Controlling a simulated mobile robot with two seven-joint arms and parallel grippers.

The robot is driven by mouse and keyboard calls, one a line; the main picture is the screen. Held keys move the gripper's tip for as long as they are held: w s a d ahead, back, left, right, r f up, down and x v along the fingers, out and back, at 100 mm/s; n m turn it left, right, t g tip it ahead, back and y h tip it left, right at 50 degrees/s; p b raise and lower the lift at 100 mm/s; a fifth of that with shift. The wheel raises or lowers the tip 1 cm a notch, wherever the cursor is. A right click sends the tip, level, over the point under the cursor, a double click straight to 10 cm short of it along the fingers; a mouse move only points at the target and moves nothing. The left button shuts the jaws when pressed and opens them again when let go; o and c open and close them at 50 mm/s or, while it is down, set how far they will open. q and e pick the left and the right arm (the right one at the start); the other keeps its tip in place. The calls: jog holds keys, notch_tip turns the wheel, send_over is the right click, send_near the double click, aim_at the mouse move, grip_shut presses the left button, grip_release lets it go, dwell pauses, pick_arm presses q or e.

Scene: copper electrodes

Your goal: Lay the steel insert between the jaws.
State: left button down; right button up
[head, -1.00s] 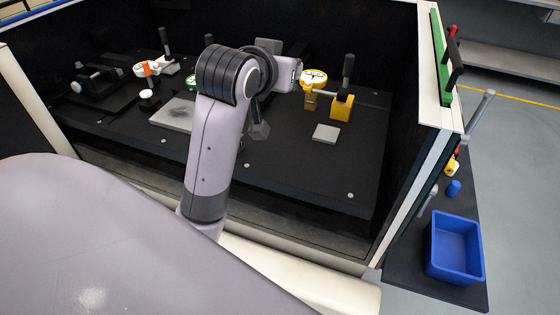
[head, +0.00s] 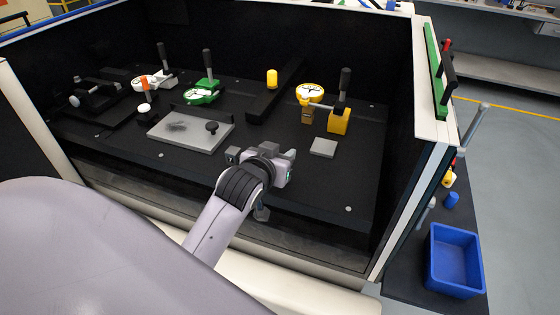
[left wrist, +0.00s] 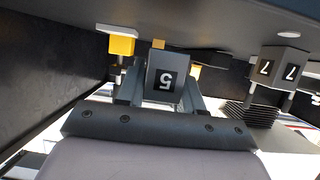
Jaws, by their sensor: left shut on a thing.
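My left gripper (head: 268,150) is above the front middle of the dark work table (head: 290,180). In the left wrist view its fingers (left wrist: 163,88) are shut on a grey block marked 5 (left wrist: 165,72). The block looks like a steel insert, but I cannot tell for certain. A fixture with a yellow block (head: 339,121) and a brass-coloured block (head: 308,114), with a gap between them, stands to the right and behind the gripper. Whether these two are the jaws is not clear. The yellow block also shows in the left wrist view (left wrist: 122,45). My right gripper is not in view.
A light grey square plate (head: 323,148) lies in front of the yellow fixture. A larger grey plate (head: 190,132) lies left of the gripper. A green clamp (head: 203,97) and a yellow dial (head: 310,93) stand behind. Dark walls enclose the table. A blue bin (head: 454,260) sits outside.

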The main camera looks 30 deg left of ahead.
pick_arm(q)
jog(key=shift+f, duration=1)
jog(key=shift+f, duration=0.1)
jog(key=shift+f, duration=0.15)
jog(key=c, duration=0.7)
grip_release()
